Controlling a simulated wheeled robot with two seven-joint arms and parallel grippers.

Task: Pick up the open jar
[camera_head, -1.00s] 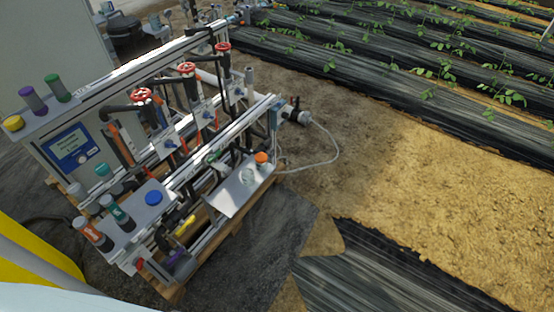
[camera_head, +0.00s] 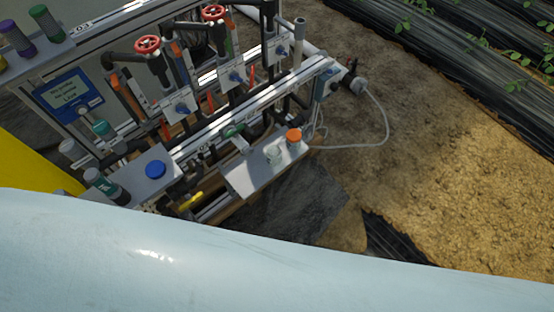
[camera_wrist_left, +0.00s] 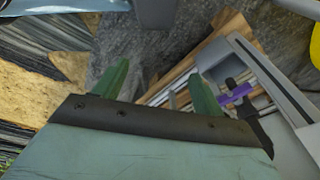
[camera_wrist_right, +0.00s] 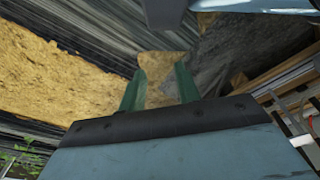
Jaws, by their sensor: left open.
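A small clear jar (camera_head: 274,153) with no lid visible stands on the pale grey shelf (camera_head: 245,181) at the front right of the skid in the head view. An orange-capped container (camera_head: 293,136) stands just right of it. Neither gripper shows in the head view. My left gripper (camera_wrist_left: 158,85) is open and empty in its wrist view, with dark ground and the skid's wooden base beyond its green fingers. My right gripper (camera_wrist_right: 160,85) has its fingers apart with nothing between them, over ground. I cannot make out the jar in either wrist view.
The skid carries pipes, red handwheels (camera_head: 147,44) and a blue display panel (camera_head: 71,95). A blue-capped item (camera_head: 155,169) sits on a grey shelf left of the jar. A pale hose (camera_head: 386,125) loops over bare soil at right. A yellow surface (camera_head: 30,160) lies at left.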

